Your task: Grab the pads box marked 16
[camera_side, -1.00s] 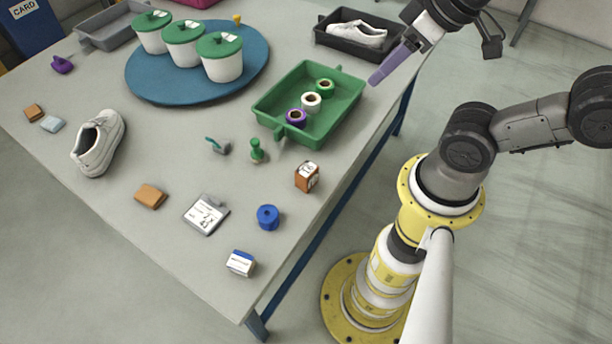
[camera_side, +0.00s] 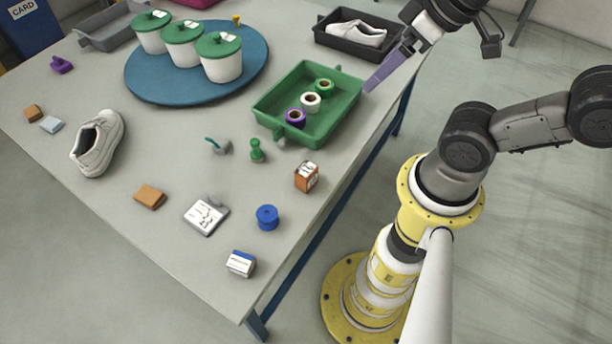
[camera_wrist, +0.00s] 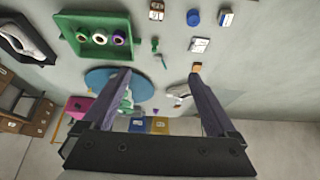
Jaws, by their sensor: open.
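Two small boxes stand on the table, and I cannot read a 16 on either. One is an orange-brown box with a white label (camera_side: 307,177), near the table's right edge; it also shows at the top of the wrist view (camera_wrist: 156,11). The other is a white box with a blue top (camera_side: 240,263), near the front corner, also in the wrist view (camera_wrist: 226,18). My gripper (camera_side: 372,86) is open and empty, above the right edge by the green tray, well apart from both boxes. Its two purple fingers spread in the wrist view (camera_wrist: 159,72).
A green tray (camera_side: 262,108) holds several spools. A green stamp-like piece (camera_side: 257,150), a white shoe (camera_side: 98,144), a blue round mat with lidded pots (camera_side: 150,90) and a dark shoe tray (camera_side: 335,45) stand farther off.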

